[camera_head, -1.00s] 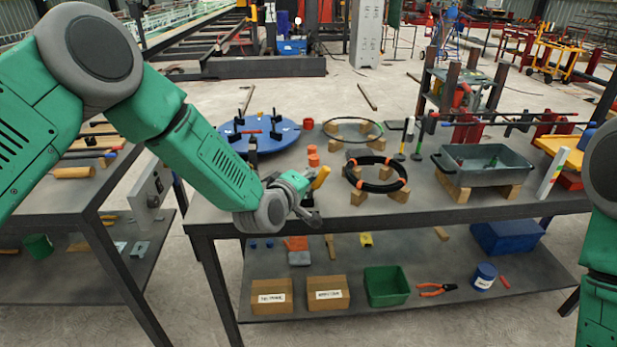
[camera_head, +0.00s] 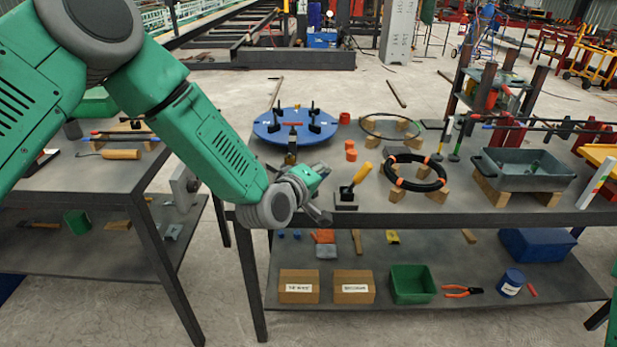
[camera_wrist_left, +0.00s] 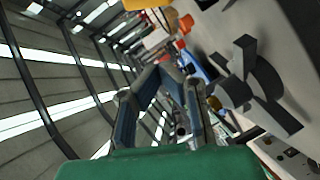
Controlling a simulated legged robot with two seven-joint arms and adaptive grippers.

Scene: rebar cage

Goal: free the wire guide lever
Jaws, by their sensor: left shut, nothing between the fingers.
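The wire guide lever (camera_head: 362,174) has a yellow handle, tilted up to the right, on a small black base (camera_head: 346,200) near the workbench's front edge. My left gripper (camera_head: 322,214) is at that edge, just left of the base and apart from the lever. In the left wrist view my left gripper (camera_wrist_left: 164,66) has its bent fingers closed together with nothing held. A dark piece with an upright post (camera_wrist_left: 246,58) stands to its right there; I cannot tell what it is. My right gripper is not in view.
The workbench (camera_head: 430,215) holds a blue disc (camera_head: 275,133) behind the gripper, a black cable coil (camera_head: 415,186) right of the lever and a grey tray (camera_head: 525,180) farther right. Orange pieces (camera_head: 350,151) stand behind the lever.

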